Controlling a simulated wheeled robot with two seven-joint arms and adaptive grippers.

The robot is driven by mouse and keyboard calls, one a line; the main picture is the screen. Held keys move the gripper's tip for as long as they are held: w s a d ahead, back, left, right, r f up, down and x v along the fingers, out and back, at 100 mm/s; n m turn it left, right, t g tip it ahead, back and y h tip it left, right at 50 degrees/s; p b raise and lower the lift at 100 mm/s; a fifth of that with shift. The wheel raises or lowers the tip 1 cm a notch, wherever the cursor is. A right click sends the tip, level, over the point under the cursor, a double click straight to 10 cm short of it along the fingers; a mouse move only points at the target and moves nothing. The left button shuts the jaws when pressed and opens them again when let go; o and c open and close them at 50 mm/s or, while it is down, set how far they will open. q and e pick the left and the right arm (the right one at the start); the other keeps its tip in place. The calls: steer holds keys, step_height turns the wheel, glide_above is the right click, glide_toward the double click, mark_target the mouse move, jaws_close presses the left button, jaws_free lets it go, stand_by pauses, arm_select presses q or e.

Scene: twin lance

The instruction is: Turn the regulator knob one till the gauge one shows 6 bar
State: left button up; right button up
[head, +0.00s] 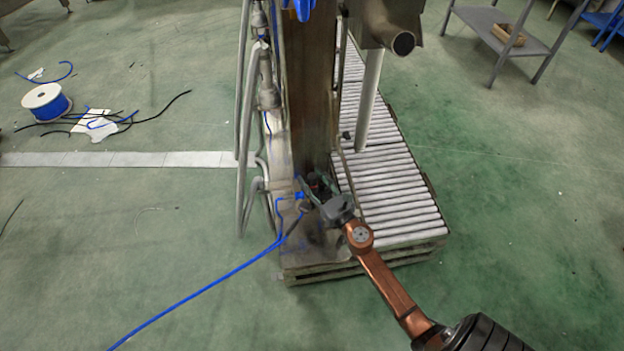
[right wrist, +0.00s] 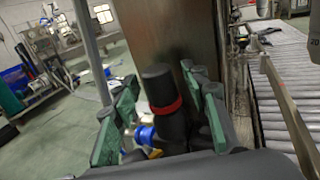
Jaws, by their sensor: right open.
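The regulator knob (right wrist: 160,92) is a black cylinder with a red band, seen in the right wrist view. It stands between the green-padded fingers of my right gripper (right wrist: 160,112), which are open on either side of it. A blue fitting (right wrist: 145,134) shows beside its lower part. In the head view my right gripper (head: 322,190) is at the foot of the steel column, and it largely hides the knob there. I cannot make out a gauge face or any reading in either view. My left gripper is not in view.
A steel column (head: 307,90) rises right behind the knob. A roller conveyor (head: 390,185) lies to its right. Upright pipes (head: 246,130) stand to its left. A blue hose (head: 200,291) runs over the floor. A cable spool (head: 46,101) lies far left; the floor between is mostly clear.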

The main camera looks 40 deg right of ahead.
jaws_close()
stand_by(0.6)
